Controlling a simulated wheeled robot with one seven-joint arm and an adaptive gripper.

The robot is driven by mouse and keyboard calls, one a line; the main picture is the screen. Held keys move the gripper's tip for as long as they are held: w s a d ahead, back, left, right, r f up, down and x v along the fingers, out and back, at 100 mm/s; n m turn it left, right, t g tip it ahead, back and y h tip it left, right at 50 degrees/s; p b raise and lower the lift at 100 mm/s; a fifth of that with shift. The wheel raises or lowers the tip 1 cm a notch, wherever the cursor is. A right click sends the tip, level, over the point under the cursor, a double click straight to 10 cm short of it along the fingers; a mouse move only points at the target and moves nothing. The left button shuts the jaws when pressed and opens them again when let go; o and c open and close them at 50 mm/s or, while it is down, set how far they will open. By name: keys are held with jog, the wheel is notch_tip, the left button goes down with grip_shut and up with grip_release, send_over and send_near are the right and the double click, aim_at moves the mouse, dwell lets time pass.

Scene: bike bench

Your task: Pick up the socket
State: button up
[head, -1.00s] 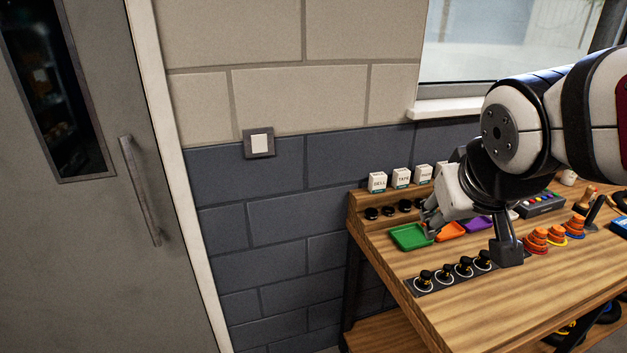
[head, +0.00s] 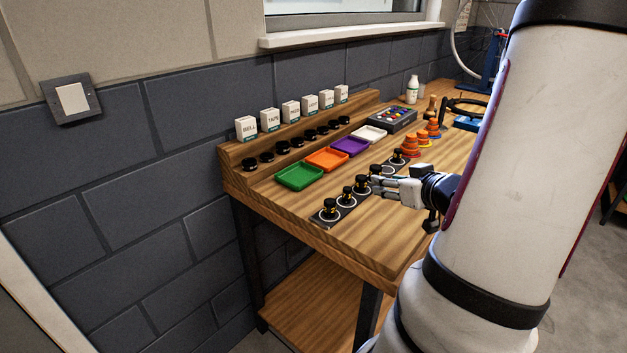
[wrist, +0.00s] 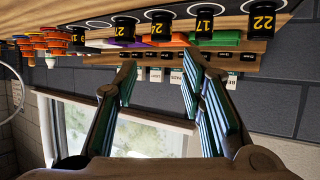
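The nearest socket (head: 330,208) is at the lower left end of the row. In the wrist view, which is upside down, sockets marked 22 (wrist: 262,20) and 17 (wrist: 204,25) show clearly. Which socket is meant cannot be told. My gripper (head: 376,183) is beside the row at the bench's front edge, its fingertips partly overlapping sockets in the head view. In the wrist view my gripper (wrist: 160,66) is open, with no object held between its fingers.
Green (head: 299,178), orange (head: 326,160), purple (head: 350,146) and white trays lie behind the sockets. Black round pieces and white labelled boxes (head: 270,120) line the rear ledge. Orange stepped stacks (head: 411,146) stand beyond the row. Bare wood (head: 380,222) lies in front.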

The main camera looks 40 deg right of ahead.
aim_at(365, 180)
jog(key=shift+s+f+t, duration=0.2)
jog(key=shift+f+t, duration=0.1)
jog(key=shift+f, duration=0.1)
jog(key=shift+w+d+f, duration=0.1)
jog(key=shift+f, duration=0.05)
jog(key=b+x, duration=0.3)
jog(key=x, duration=0.5)
jog(key=shift+w, duration=0.1)
jog(key=shift+b+x, duration=1.15)
jog(key=shift+x, duration=1.5)
grip_shut()
